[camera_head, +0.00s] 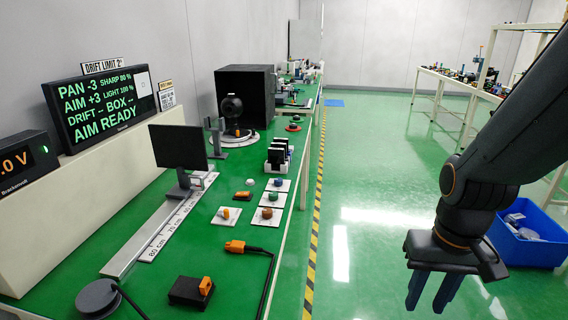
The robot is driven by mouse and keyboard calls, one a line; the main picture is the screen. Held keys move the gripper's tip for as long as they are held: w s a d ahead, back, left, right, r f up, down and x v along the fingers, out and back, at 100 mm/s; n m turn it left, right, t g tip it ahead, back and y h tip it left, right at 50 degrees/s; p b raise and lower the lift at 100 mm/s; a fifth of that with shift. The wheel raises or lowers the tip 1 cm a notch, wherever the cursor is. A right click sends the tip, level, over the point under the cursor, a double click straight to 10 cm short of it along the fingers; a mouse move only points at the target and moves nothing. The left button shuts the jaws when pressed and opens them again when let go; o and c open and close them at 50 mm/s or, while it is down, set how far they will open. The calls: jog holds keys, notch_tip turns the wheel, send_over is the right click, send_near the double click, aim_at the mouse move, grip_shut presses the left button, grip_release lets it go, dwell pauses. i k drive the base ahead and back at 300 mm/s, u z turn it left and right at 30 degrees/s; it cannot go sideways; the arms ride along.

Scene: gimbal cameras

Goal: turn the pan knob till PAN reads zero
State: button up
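The display (108,102) on the left wall ledge reads PAN -3, AIM +3, SHARP 80 %, LIGHT 100 %, DRIFT --, BOX -- and AIM READY. No label shows which is the pan knob. My gripper (432,293), with blue fingers pointing down, hangs over the floor right of the bench, apart from every knob. Its fingers are spread with a gap and nothing between them.
A black box with an orange part (191,291) and an orange connector with cable (240,247) lie near the bench front. A dark screen (178,146) stands on a rail. A black enclosure (245,95) is farther back. A blue bin (530,240) sits on the right; the aisle is clear.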

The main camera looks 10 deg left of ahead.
aim_at(278, 182)
jog(key=i, duration=2.1)
jog(key=u, duration=1.85)
